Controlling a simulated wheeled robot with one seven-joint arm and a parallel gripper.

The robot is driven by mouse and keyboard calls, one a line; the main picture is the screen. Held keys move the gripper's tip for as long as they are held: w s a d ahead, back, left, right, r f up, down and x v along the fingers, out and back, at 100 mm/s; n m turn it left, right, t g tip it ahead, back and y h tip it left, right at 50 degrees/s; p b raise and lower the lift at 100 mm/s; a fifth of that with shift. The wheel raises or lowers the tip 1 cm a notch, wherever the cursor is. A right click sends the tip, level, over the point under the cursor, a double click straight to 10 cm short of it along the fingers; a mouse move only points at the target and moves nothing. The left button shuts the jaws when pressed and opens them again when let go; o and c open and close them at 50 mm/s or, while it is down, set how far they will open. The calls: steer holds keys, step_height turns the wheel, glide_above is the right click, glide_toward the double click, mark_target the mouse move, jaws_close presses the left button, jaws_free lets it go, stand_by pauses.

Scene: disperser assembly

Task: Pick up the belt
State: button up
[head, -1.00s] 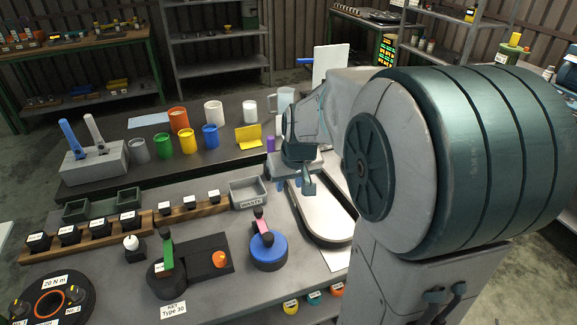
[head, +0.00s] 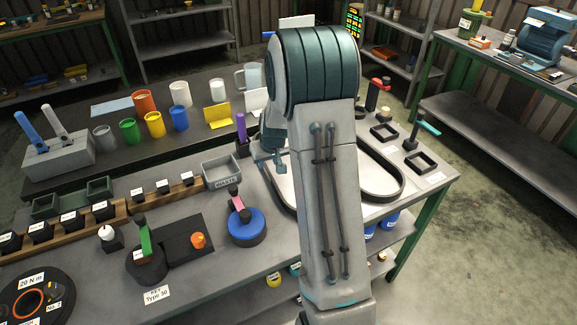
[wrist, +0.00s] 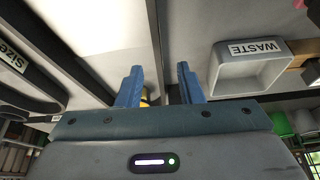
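A dark oval loop (head: 403,183) that looks like the belt runs around a pale flat surface at the right of the workbench. My arm hides its middle in the head view. My gripper (head: 277,168) is near the left end of the loop, right of the waste bin. In the wrist view my gripper (wrist: 160,75) has its two blue fingers apart, with nothing seen clamped between them. A straight dark strip (wrist: 157,40), apparently one side of the loop, shows between and beyond the fingers. I cannot tell the finger height above it.
A grey waste bin (head: 222,172) stands left of my gripper, and a purple upright piece (head: 241,127) is close behind it. A blue round base (head: 246,228) with a pink part stands in front. Black square frames (head: 421,162) and upright tools are at the right.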

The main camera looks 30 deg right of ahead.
mark_target(268, 170)
steer(key=shift+p+x, duration=0.8)
steer(key=shift+x, duration=2.2)
steer(key=shift+s+d, duration=0.1)
jaws_close()
